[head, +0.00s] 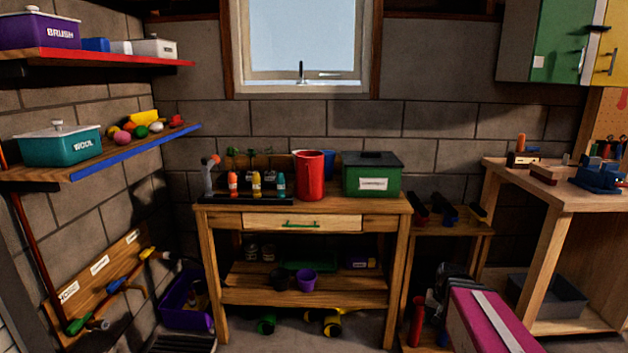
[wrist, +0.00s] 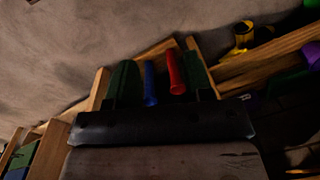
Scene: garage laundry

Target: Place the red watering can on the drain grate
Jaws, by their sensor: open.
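A tall red container (head: 310,177), which I take to be the watering can, stands upright on the workbench, left of a dark green box. Its spout and handle cannot be made out. A dark slatted panel (head: 182,344) on the floor at the lower left, cut by the frame edge, may be the drain grate; nothing is seen on it. My gripper (wrist: 158,70) shows in the wrist view with two dark fingers apart, above a wooden stand, away from the red container. A blue and a red rod-like thing appear beyond the fingers, not clearly held.
The green box (head: 372,177) and several small bottles (head: 255,184) flank the red container on the workbench (head: 232,222). A purple bin (head: 186,302) stands near the slatted panel.

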